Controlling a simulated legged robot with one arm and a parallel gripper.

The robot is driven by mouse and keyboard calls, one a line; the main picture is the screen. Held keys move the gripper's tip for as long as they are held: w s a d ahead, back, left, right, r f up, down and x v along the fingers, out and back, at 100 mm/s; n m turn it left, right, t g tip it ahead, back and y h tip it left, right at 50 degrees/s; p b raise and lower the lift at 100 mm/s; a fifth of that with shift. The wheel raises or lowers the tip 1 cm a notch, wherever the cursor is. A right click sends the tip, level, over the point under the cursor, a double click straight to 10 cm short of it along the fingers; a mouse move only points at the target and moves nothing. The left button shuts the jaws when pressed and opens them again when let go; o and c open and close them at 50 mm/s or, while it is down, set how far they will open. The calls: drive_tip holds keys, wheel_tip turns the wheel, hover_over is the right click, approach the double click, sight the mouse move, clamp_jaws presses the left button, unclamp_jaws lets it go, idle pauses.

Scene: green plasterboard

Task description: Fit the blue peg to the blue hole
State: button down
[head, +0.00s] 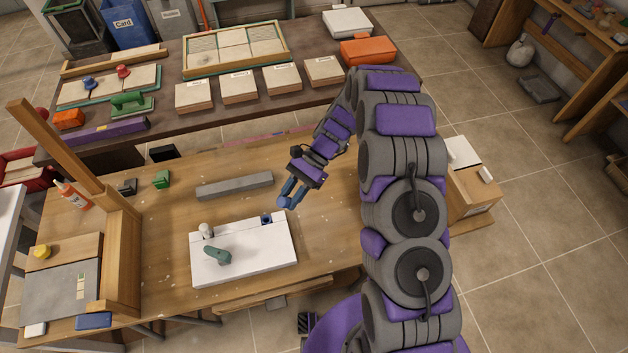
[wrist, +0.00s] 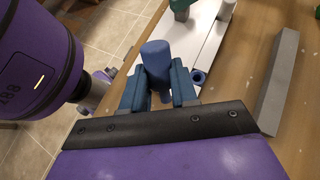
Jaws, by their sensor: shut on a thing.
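A blue peg (wrist: 157,65) is held between the two fingers of my gripper (wrist: 158,90) in the wrist view. In the head view my gripper (head: 290,196) is above the table, just right of the white board. The blue hole (wrist: 198,77) is a blue ring at the edge of the white board (wrist: 206,50), to the right of the peg in the wrist view. In the head view the blue hole (head: 266,218) is at the board's upper right corner. The peg is apart from the hole.
A green piece (head: 217,256) and a whitish piece (head: 206,231) stand on the board. A grey bar (head: 235,186) lies behind it on the wooden table (head: 330,240). A wooden frame (head: 110,240) stands at the left. The table around the board's right side is clear.

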drive_tip(key=w+a+f+m+t+y+b, duration=0.1)
drive_tip(key=a+f+m+t+y, duration=0.1)
drive_tip(key=a+m+y, duration=0.3)
drive_tip(key=a+f+y, duration=0.1)
drive_tip(key=y, duration=0.3)
drive_tip(key=shift+a, duration=0.35)
drive_tip(key=shift+w, duration=0.1)
drive_tip(key=b, duration=0.3)
hover_over(273, 217)
drive_tip(key=shift+a+f, duration=0.1)
drive_tip(key=shift+f, duration=2.75)
drive_tip(key=shift+f+b, duration=1.4)
drive_tip(key=shift+f, duration=0.65)
drive_tip(key=c, duration=0.8)
unclamp_jaws()
